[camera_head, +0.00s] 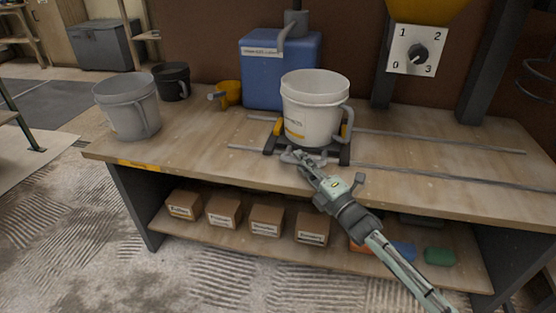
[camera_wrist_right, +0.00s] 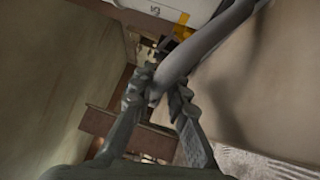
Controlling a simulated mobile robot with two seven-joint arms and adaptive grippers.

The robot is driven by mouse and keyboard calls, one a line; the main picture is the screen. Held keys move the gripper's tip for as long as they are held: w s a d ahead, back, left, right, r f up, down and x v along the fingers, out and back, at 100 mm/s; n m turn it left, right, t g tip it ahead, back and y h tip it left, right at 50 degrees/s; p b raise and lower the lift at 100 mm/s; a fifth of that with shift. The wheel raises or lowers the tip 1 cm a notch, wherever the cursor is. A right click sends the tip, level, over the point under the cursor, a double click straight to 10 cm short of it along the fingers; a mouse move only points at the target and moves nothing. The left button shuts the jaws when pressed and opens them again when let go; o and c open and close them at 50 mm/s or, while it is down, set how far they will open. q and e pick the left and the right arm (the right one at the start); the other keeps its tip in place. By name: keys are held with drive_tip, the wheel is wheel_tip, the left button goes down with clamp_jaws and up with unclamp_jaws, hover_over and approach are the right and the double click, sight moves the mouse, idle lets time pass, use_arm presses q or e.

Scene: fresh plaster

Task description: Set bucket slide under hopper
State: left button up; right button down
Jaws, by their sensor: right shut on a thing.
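A white bucket (camera_head: 315,105) stands upright on the bucket slide (camera_head: 344,153), a dark carriage with yellow side pieces on the bench rails. My right gripper (camera_head: 303,162) is at the slide's front edge, below the bucket. In the right wrist view the fingers (camera_wrist_right: 162,92) are closed around a grey curved bar (camera_wrist_right: 210,48), which looks like the slide's front handle. Part of the white bucket (camera_wrist_right: 165,10) shows above it. The yellow hopper (camera_head: 432,9) is cut off at the top right, and the slide is left of it. My left gripper is out of view.
Two metal rails (camera_head: 435,148) run right along the wooden bench (camera_head: 210,140), clear beyond the slide. A dial panel (camera_head: 416,50) hangs below the hopper, between dark posts. A blue container (camera_head: 262,75), grey bucket (camera_head: 128,108), black bucket (camera_head: 172,82) and yellow scoop (camera_head: 230,93) stand left.

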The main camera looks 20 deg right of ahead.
drive_tip(key=s+d, duration=0.4)
drive_tip(key=d, duration=0.2)
drive_tip(key=s+d, duration=0.4)
drive_tip(key=d, duration=0.3)
drive_tip(key=s+d, duration=0.5)
drive_tip(key=d, duration=0.1)
drive_tip(key=shift+s+d+p, duration=0.1)
drive_tip(key=shift+d+p, duration=0.1)
drive_tip(key=shift+p, duration=0.15)
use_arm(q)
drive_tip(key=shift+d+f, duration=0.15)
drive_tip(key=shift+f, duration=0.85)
use_arm(e)
drive_tip(key=shift+s+d, duration=0.3)
drive_tip(key=shift+d, duration=0.2)
drive_tip(key=c, duration=1.5)
unclamp_jaws()
drive_tip(key=shift+c, duration=0.2)
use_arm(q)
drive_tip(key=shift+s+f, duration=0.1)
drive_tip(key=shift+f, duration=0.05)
use_arm(e)
drive_tip(key=shift+o, duration=0.3)
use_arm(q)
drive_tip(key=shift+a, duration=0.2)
